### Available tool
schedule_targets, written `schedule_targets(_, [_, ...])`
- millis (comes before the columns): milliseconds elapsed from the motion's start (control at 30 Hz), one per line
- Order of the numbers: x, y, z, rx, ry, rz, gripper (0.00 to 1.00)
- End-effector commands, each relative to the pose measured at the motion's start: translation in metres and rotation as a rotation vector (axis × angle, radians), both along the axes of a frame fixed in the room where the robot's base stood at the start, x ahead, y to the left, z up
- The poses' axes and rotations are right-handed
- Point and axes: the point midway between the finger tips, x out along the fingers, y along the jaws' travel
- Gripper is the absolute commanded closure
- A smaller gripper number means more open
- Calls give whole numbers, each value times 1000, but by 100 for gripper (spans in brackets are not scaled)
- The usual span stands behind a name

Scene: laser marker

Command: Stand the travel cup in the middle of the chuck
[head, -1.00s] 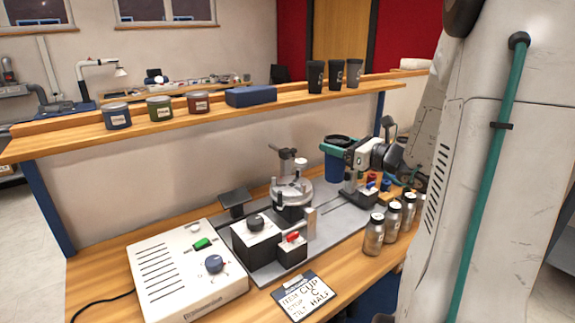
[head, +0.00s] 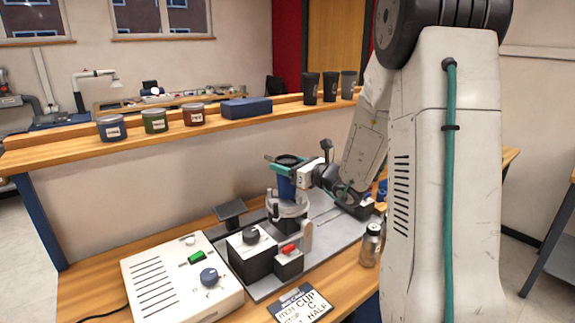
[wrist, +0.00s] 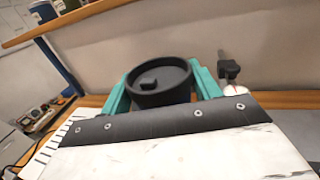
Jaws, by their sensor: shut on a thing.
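The travel cup (head: 285,187) is blue with a black lid and stands upright. My gripper (head: 282,167), with teal fingers, is shut on it just below the lid. In the wrist view the black lid (wrist: 160,82) shows between the teal fingers. The chuck (head: 289,211) is a round silver-grey part on the marker's plate. In the head view the cup is over the chuck and its lower end overlaps the chuck's top. I cannot tell whether the cup touches the chuck or is centred on it.
A black block with a knob (head: 251,257) stands in front of the chuck. The white control box (head: 180,280) is at the front left. The shelf (head: 215,128) with tins and dark cups runs behind.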

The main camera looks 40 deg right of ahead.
Motion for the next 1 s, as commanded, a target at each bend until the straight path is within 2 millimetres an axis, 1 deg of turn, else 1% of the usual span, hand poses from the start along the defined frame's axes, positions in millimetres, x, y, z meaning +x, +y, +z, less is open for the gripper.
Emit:
schedule_targets(200, [0,0,0,-1,-2,0,47])
schedule_targets(333, [0,0,-3,-1,-1,0,47])
schedule_targets(367, [0,0,-3,-1,0,-1,30])
schedule_targets(400, [0,0,-3,-1,-1,-1,19])
schedule_targets(433, [0,0,-3,-1,-1,0,16])
schedule_targets(667, [0,0,-3,-1,-1,0,16])
schedule_targets(767, [0,0,1,-2,-3,0,16])
schedule_targets(867, [-11,-4,1,-2,-1,-4,16])
schedule_targets(1000, [-38,-12,1,-2,-1,-6,16])
